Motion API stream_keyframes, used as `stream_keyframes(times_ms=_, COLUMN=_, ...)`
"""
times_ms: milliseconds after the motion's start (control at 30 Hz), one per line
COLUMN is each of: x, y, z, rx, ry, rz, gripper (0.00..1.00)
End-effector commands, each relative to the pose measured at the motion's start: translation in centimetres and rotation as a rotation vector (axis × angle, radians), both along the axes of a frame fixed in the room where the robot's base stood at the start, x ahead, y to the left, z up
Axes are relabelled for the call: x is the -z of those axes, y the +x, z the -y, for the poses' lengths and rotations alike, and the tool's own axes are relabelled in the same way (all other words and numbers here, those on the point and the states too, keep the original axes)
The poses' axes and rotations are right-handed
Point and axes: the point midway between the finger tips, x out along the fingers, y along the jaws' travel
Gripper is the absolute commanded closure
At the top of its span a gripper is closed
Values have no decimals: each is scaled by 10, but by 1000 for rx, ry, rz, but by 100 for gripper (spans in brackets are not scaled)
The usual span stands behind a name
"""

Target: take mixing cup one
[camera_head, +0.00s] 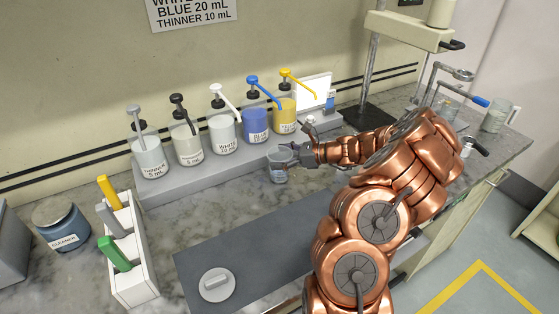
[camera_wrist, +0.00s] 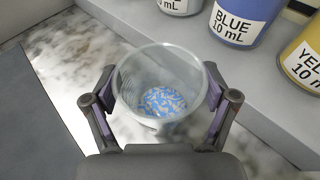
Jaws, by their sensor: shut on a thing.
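A clear mixing cup (camera_wrist: 160,82) is between the two fingers of my gripper (camera_wrist: 160,108) in the wrist view, with blue and pale patches showing at its bottom. My gripper is shut on the cup, one finger against each side. In the head view my gripper (camera_head: 296,156) holds the cup (camera_head: 278,172) in front of the grey bottle shelf, below the blue bottle. The cup looks upright. I cannot read a number on it, and I cannot tell whether its base touches the counter.
Pump bottles stand on the shelf, including a blue one (camera_head: 255,122) and a yellow one (camera_head: 285,115). A white rack (camera_head: 131,262) with coloured handles and a cleaner jar (camera_head: 62,222) are at left. A dark mat (camera_head: 250,255) with a round grey lid-like piece (camera_head: 217,285) lies in front.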

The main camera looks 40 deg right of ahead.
Motion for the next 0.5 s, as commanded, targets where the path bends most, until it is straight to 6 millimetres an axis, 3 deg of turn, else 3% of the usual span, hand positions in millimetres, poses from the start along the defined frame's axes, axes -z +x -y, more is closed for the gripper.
stream_keyframes(times_ms=333, x=-32, y=0, z=0, rx=-1, ry=-3, rz=5, gripper=60)
stream_keyframes(times_ms=500, x=-35, y=-30, z=1, rx=3, ry=1, rz=3, gripper=60)
